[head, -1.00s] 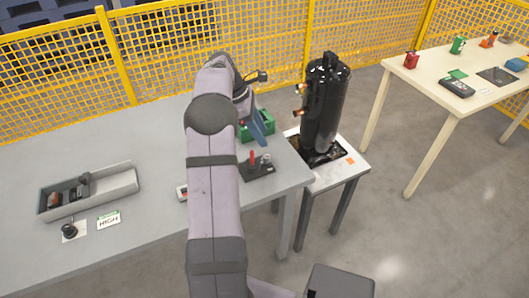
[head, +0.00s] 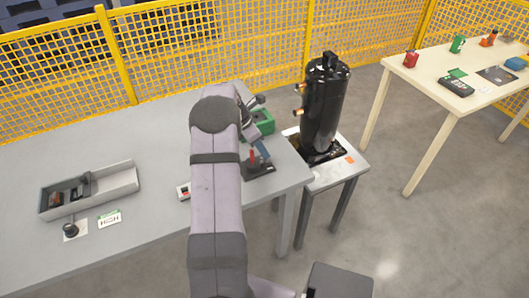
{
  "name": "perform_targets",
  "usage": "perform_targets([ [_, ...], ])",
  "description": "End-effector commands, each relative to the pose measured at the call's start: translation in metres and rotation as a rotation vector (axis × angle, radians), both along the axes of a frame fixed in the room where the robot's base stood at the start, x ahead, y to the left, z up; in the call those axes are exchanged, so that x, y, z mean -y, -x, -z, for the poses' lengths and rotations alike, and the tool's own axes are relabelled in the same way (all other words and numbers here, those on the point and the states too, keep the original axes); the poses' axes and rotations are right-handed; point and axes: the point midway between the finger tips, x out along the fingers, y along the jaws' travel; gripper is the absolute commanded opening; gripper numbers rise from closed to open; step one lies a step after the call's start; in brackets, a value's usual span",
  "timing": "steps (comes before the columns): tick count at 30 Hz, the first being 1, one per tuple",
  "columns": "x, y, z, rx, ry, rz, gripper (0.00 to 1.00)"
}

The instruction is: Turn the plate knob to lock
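A small dark plate (head: 260,172) lies near the right end of the grey table, with a red upright part (head: 251,156) on it. My gripper (head: 262,157) is low over the right part of this plate, with a blue finger pointing down. The finger covers the spot where a small grey knob-like part stands, so that part is mostly hidden. I cannot tell if the finger touches it, or whether the gripper is open or shut. A black round knob (head: 69,229) on a pale square plate sits at the table's front left.
A green box (head: 264,121) stands just behind my gripper. A tall black compressor (head: 325,105) stands on a small stand to the right. A grey tray (head: 115,183) and a "HIGH" card (head: 109,219) lie at left. A small red-and-white item (head: 184,191) lies beside my arm.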

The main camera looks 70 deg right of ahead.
Motion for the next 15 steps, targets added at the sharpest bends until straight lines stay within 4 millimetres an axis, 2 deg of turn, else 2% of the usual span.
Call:
perform_targets([
  [7, 0.008, 0.008, 0.028, -0.001, -0.001, 0.002, 0.4],
  [15, 0.012, 0.012, 0.04, 0.001, 0.001, 0.002, 0.4],
])
